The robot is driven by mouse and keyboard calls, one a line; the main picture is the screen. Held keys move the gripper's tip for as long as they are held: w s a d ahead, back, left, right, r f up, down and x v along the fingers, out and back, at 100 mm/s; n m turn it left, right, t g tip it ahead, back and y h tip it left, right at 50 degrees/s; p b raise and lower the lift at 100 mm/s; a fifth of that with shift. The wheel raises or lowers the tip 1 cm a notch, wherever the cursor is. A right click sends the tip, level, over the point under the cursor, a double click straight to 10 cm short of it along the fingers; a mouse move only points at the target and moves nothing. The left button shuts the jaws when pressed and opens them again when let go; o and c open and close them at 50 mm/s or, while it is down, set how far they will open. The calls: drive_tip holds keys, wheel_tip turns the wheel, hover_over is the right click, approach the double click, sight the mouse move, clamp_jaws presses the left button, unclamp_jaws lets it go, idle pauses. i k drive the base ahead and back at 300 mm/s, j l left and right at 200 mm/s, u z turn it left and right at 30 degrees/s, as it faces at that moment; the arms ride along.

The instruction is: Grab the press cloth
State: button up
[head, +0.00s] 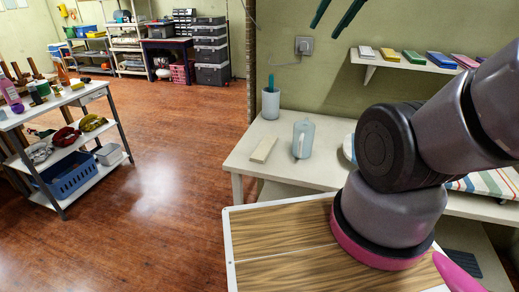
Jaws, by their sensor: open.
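I cannot pick out the press cloth for certain. A striped cloth surface (484,182) in white, orange, green and blue lies on the pale worktable (238,160) at the right. It may be a padded board's cover; my arm hides its middle, and a pale rounded edge (348,147) shows left of the arm. My grey arm crosses the right side of the head view and leaves at the right edge.
The worktable also holds a beige block (264,149), a translucent jug (302,138) and a grey cup (271,103). A wall shelf (372,63) above bears several coloured flat items. A cart (68,170) stands left; open floor (165,190) lies between.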

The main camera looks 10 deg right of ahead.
sight(261, 154)
drive_tip(key=j+z, duration=0.2)
drive_tip(key=j, duration=0.45)
drive_tip(key=i+j+z, duration=0.2)
drive_tip(key=j, duration=0.5)
drive_tip(key=k+j+z, duration=0.2)
drive_tip(key=j, duration=0.45)
drive_tip(key=j+z, duration=0.2)
drive_tip(key=j, duration=0.45)
drive_tip(key=k+j+z, duration=0.2)
drive_tip(key=j, duration=0.45)
drive_tip(key=i, duration=0.05)
